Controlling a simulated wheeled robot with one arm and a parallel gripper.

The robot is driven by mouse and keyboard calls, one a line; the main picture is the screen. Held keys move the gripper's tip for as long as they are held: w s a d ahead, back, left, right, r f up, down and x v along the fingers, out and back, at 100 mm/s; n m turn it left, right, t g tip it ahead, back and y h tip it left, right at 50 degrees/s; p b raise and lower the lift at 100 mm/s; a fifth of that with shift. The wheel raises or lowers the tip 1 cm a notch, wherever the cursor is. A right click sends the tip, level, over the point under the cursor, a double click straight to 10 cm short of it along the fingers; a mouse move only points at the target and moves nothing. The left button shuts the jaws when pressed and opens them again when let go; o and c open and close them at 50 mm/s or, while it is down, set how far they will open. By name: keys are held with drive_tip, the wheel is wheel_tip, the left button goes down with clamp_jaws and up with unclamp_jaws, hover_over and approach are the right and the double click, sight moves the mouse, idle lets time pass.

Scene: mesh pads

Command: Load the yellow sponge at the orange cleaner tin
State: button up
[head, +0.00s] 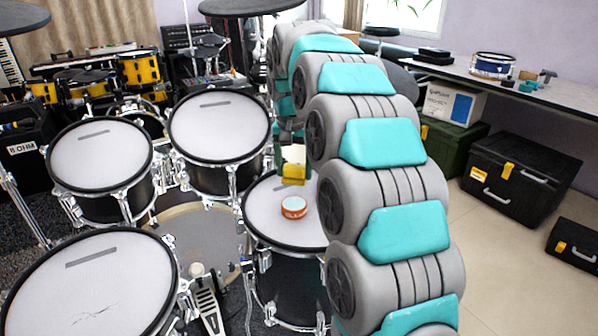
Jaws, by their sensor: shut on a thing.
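The yellow sponge (294,173) shows as a small yellow block above the far part of a white drum pad (266,205). My gripper (293,161) is shut on the sponge from above, though its fingers are small and partly hidden by my arm. The orange cleaner tin (293,208) is a low round tin with a pale lid. It sits on the same pad, below the sponge in the picture. A gap of pad shows between sponge and tin. I cannot tell whether the sponge touches the pad.
My grey and teal arm hides the pad's right part. Other drums stand to the left, including one pad (220,112) close by. Black cases (520,178) stand on the floor at right, below a long counter (465,73). Some floor (510,270) is clear at right.

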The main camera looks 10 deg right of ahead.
drive_tip(key=shift+w+a+f, duration=0.1)
drive_tip(key=shift+w+f, duration=0.05)
drive_tip(key=shift+w, duration=0.05)
drive_tip(key=b, duration=0.2)
hover_over(294, 202)
drive_tip(key=shift+s+f, duration=0.15)
drive_tip(key=shift+f, duration=1.3)
drive_tip(key=shift+s+f, duration=0.15)
drive_tip(key=shift+f, duration=1.25)
drive_tip(key=shift+f+b, duration=0.5)
drive_tip(key=shift+f, duration=0.15)
drive_tip(key=shift+r+p, duration=1.4)
drive_tip(key=shift+r, duration=2.2)
